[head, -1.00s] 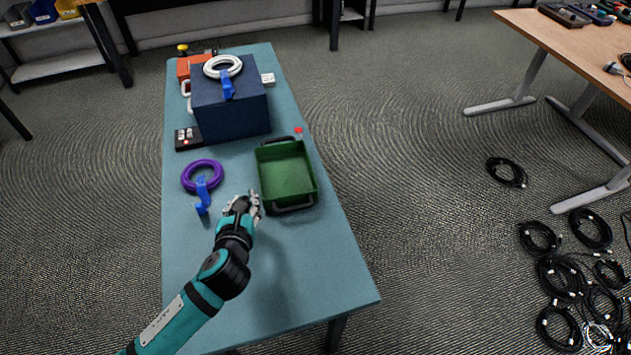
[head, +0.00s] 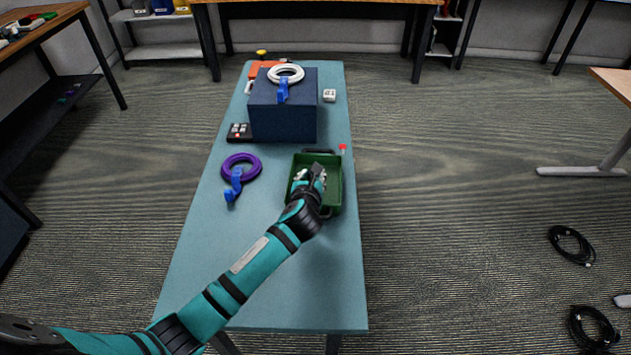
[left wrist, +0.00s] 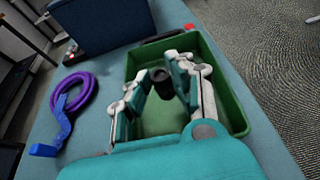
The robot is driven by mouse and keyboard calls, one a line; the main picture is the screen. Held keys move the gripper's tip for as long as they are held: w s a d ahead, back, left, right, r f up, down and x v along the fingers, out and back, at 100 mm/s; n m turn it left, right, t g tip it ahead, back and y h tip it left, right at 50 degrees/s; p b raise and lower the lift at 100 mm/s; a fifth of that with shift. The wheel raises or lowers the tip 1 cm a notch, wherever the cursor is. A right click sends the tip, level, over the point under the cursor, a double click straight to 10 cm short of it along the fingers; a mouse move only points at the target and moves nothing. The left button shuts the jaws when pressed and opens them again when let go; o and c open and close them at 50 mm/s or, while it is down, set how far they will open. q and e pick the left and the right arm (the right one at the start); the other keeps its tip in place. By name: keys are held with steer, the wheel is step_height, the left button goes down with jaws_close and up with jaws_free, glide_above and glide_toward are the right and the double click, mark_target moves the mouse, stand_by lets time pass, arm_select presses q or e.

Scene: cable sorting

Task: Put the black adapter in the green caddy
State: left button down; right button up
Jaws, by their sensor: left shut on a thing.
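The green caddy (head: 335,186) stands on the blue table, a handle at its far and near ends. It also shows in the left wrist view (left wrist: 228,98). My left gripper (head: 311,176) is over the caddy's inside. In the left wrist view my left gripper (left wrist: 161,84) is shut on the black adapter (left wrist: 158,76), whose dark end shows between the fingers. The adapter is above the caddy floor; I cannot tell how high. In the head view the adapter cannot be made out. My right gripper is not in view.
A dark blue box (head: 284,118) with a white cable coil (head: 285,74) stands behind the caddy. A purple coil (head: 241,167) with a blue strap lies to the left. A black power strip (head: 239,132) is near the box. The near table (head: 270,295) is clear.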

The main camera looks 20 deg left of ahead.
arm_select(q)
steer(key=shift+w+f, duration=0.1)
steer(key=shift+w, duration=1.1)
steer(key=shift+w+f, duration=0.1)
steer(key=shift+f, duration=0.05)
step_height(320, 180, down, 3)
steer(key=shift+f+b, duration=0.1)
steer(key=shift+b, duration=0.4)
steer(key=shift+d, duration=0.1)
steer(key=shift+f, duration=0.1)
steer(key=c, duration=1.2)
jaws_free()
steer(key=shift+f, duration=0.1)
steer(key=shift+o, duration=0.2)
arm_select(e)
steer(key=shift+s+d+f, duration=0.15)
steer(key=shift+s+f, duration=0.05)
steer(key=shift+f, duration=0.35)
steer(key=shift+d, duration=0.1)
